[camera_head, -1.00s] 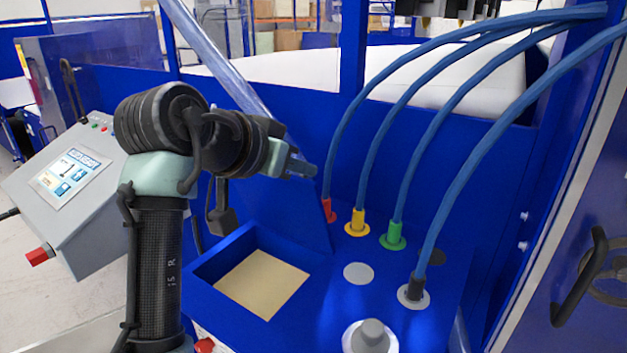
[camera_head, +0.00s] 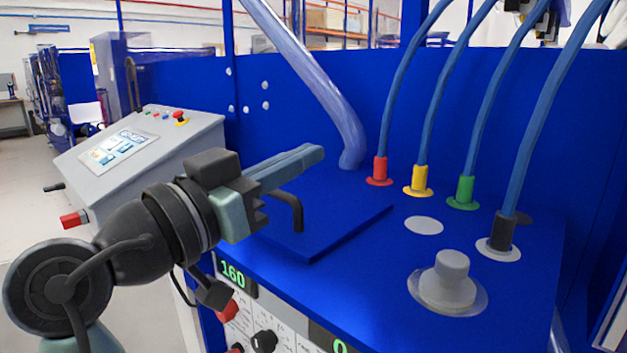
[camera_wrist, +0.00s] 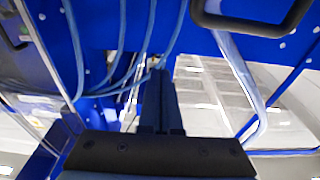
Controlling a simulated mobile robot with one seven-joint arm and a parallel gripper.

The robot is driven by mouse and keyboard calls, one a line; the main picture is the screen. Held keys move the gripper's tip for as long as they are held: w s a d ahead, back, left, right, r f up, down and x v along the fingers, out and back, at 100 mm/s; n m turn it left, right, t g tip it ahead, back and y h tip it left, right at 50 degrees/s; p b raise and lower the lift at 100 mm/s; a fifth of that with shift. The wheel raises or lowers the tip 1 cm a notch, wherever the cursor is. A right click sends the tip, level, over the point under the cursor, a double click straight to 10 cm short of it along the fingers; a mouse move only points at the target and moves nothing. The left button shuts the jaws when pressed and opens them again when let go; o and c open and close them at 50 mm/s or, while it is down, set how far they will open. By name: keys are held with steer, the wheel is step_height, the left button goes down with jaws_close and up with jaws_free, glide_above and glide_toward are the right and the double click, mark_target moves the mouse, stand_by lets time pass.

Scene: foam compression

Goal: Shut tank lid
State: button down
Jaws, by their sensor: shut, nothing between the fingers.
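The blue tank lid (camera_head: 335,222) lies flat over the tank opening on the blue machine top in the head view. Its black bent handle (camera_head: 297,209) stands near its left side. The handle also shows large at the top right of the wrist view (camera_wrist: 252,28). My gripper (camera_head: 316,152) is shut and empty, its fingers pointing to the right above the lid. It seems apart from the lid. The fingers also show in the middle of the wrist view (camera_wrist: 161,80). The inside of the tank is hidden.
Blue hoses rise from the red (camera_head: 379,172), yellow (camera_head: 418,181), green (camera_head: 466,194) and black (camera_head: 499,236) fittings at the right. A grey knob (camera_head: 448,283) stands at the front right. A clear tube (camera_head: 318,82) rises behind the lid. A grey control console (camera_head: 140,150) stands at the left.

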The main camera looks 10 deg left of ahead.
mark_target(283, 264)
steer(key=f+t+b, duration=0.1)
steer(key=f+b, duration=0.1)
steer(key=b, duration=0.1)
steer(key=s+a+f+t+h+b, duration=0.1)
steer(key=f+b, duration=0.1)
steer(key=b, duration=0.1)
steer(key=s+f+h+b, duration=0.1)
steer(key=f+b, duration=0.1)
steer(key=b, duration=0.1)
steer(key=shift+a+f+t, duration=0.2)
steer(key=shift+f+t, duration=0.15)
steer(key=shift+t, duration=0.05)
steer(key=f+b, duration=0.1)
steer(key=b, duration=0.2)
steer(key=shift+s+a+f+b, duration=0.2)
steer(key=shift+f+b, duration=0.1)
steer(key=shift+f, duration=0.1)
